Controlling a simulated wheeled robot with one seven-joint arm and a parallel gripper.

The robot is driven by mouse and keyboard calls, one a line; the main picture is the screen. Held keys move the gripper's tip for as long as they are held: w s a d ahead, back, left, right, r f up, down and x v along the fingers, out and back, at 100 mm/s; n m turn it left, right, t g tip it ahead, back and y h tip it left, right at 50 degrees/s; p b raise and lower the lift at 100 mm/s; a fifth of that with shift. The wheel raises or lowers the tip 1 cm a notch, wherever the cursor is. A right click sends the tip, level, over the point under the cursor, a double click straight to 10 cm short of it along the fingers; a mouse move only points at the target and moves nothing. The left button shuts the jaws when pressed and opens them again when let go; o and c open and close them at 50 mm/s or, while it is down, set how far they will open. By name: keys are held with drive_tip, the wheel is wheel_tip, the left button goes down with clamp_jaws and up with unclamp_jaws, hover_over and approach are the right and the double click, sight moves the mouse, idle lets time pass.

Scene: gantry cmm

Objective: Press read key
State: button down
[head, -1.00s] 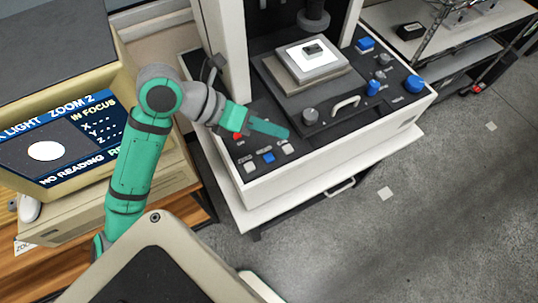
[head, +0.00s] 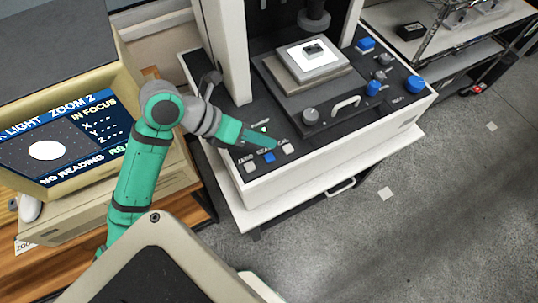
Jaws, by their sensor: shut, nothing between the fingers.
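The read key is the blue key (head: 269,158) in the middle of a row of three on the front left of the machine's black panel (head: 320,143). A pale zero key (head: 250,167) is on its left and a pale cal key (head: 288,149) on its right. My gripper (head: 270,142) is shut and empty. It reaches in from the left, its tip just behind the read key in the picture. The blue key top is in plain view; I cannot tell the tip's height above the panel.
A monitor (head: 112,100) at left shows "NO READING" and "IN FOCUS". The white machine column (head: 223,50) rises behind my gripper. A stage (head: 318,72) holds a small dark part on a lit plate. Knobs and a handle (head: 345,105) are to the right.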

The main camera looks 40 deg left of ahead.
sight(265, 157)
drive_tip(key=shift+f, duration=2.35)
drive_tip(key=shift+f, duration=0.15)
drive_tip(key=shift+w+f, duration=0.1)
drive_tip(key=shift+f, duration=0.15)
idle(0.3)
drive_tip(key=shift+f, duration=0.35)
idle(0.6)
idle(0.3)
drive_tip(key=shift+r, duration=0.8)
